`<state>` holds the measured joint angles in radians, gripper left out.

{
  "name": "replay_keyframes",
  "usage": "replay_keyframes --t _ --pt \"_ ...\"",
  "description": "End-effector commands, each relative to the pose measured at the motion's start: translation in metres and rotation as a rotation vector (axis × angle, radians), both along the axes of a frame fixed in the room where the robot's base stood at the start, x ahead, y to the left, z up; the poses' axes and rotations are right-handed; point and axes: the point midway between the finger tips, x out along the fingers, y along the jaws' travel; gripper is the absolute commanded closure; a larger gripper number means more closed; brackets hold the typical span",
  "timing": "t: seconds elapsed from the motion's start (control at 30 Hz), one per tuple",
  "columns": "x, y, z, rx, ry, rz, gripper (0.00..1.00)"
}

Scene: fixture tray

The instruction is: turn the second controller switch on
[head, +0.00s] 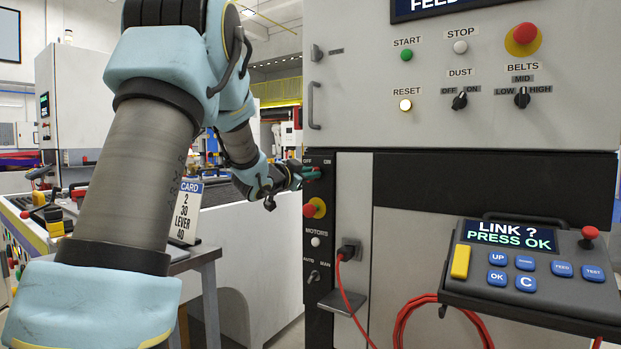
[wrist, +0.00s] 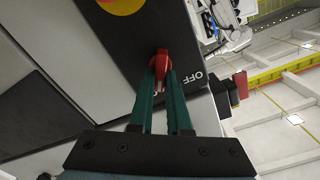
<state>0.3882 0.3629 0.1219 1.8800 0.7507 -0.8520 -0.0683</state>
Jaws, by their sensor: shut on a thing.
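A red switch knob (wrist: 161,60) sits on a black panel (wrist: 120,50) in the wrist view, with an OFF label beside it on the right. My gripper (wrist: 161,76) has its green fingers closed on the knob from both sides. In the head view, my gripper (head: 311,173) reaches the top of the narrow black panel (head: 319,262), just under its OFF and ON labels. The knob is mostly hidden there by the fingers. I cannot tell for sure which label the knob points to.
Below my gripper, the panel carries a red button on yellow (head: 315,208), a white MOTORS button (head: 315,241) and an AUTO/MAN toggle (head: 314,276). A red cable (head: 350,300) hangs from a socket. A pendant (head: 530,265) reads LINK ? PRESS OK. A card (head: 187,212) stands at left.

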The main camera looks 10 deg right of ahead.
Motion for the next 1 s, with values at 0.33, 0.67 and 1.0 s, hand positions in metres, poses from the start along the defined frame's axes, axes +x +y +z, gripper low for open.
replay_keyframes --t 0.33,0.67,1.0 --pt "-0.0001 0.0001 0.0 0.006 -0.004 0.0 1.0" --pt "-0.0001 -0.0001 -0.0001 0.004 -0.004 -0.001 0.54" --pt "-0.0044 0.0052 0.0 0.004 -0.004 0.0 0.54"
